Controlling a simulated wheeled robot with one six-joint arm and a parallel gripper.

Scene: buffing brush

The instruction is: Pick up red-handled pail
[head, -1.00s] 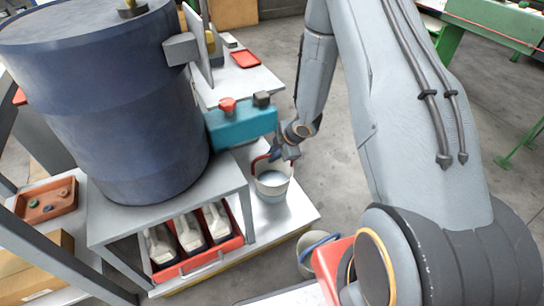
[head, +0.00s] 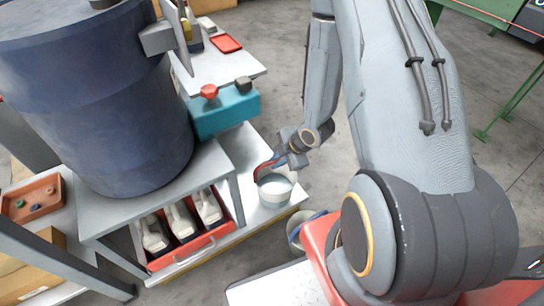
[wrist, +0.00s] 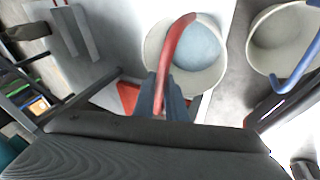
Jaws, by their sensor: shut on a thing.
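The red-handled pail (head: 275,189) is a pale, round pail with light grey-blue contents and a raised red handle. It is at the right part of the low white shelf in the head view. In the wrist view the pail (wrist: 153,52) lies right ahead of the jaws, and its red handle (wrist: 176,45) runs into them. My gripper (head: 284,162) is shut on the red handle. In the wrist view my gripper (wrist: 166,97) covers the handle's near part. I cannot tell whether the pail's base touches the shelf.
A blue-handled pail (head: 296,233) stands close by on the floor; it also shows in the wrist view (wrist: 262,42). A teal box (head: 226,112) with a red knob is above and left. A large blue drum stands left.

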